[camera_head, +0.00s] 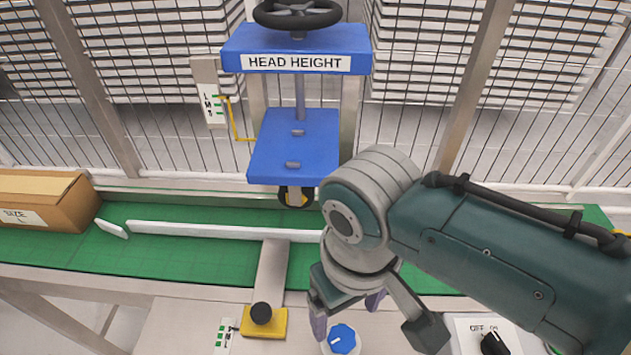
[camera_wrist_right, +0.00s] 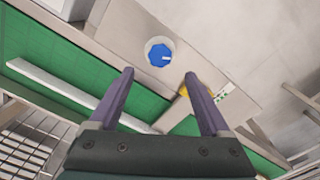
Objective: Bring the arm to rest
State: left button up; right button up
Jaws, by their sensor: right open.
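My right arm comes in from the right in the head view. Its gripper (camera_head: 346,310) hangs over the front panel of the conveyor, close to a blue knob (camera_head: 342,339). In the right wrist view my right gripper (camera_wrist_right: 158,83) has its two purple fingers spread apart with nothing between them. The blue knob (camera_wrist_right: 161,54) shows there beyond the fingertips, apart from them. My left gripper is in neither view.
A green conveyor (camera_head: 180,255) runs across, with a white guide rail (camera_head: 200,230) and a cardboard box (camera_head: 45,203) at left. A blue head-height unit (camera_head: 297,145) stands behind. A black-knobbed lever (camera_head: 261,313) and an OFF/ON switch (camera_head: 494,343) sit in front.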

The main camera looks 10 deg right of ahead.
jog(key=shift+r, duration=1.1)
